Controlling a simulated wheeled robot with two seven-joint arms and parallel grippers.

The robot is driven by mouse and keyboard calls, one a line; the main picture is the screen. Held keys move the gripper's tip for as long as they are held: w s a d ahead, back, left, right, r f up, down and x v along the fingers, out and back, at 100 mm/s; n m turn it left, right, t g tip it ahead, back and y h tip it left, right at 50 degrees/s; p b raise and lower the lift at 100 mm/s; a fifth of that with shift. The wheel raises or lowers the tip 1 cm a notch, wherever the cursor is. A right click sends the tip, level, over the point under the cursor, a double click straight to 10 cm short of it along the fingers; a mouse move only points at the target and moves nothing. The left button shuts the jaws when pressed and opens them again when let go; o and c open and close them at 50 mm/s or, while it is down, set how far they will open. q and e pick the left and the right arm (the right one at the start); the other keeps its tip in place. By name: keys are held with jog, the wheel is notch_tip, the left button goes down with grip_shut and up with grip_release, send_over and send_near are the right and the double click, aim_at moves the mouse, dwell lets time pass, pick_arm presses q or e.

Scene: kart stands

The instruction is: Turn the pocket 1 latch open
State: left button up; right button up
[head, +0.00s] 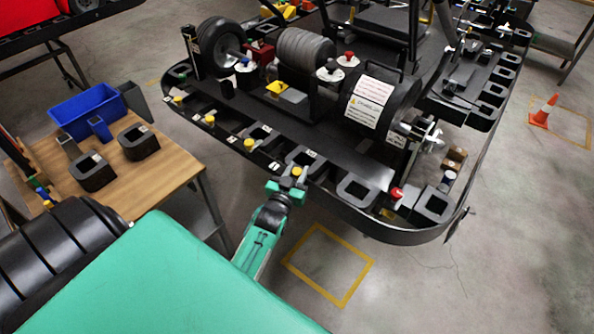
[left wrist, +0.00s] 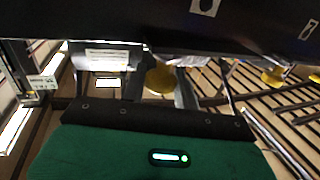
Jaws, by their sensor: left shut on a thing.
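The kart's black rim has several yellow latch knobs along its near side. My left gripper (head: 285,186) is at the rim's near edge, shut on one yellow latch knob (head: 296,171). In the left wrist view this yellow knob (left wrist: 159,78) sits between the two dark fingers of my left gripper (left wrist: 157,90). Other yellow knobs (head: 249,144) stand further left along the rim, apart from the gripper. The pocket numbers are too small to read, and how far the held latch is turned cannot be told. My right gripper is not in view.
The kart frame (head: 400,235) carries a motor, wheels and black pockets. A wooden table (head: 150,178) at left holds a blue bin (head: 88,108) and black blocks. An orange cone (head: 544,111) stands at right. The floor in front of the rim is free, with a yellow outlined square (head: 343,303).

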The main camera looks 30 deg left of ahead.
pick_arm(q)
jog(key=shift+r+n+g+y, duration=0.1)
jog(key=shift+n+g+y, duration=0.2)
jog(key=shift+n+y, duration=0.45)
jog(key=o, duration=0.9)
jog(key=shift+o, duration=0.2)
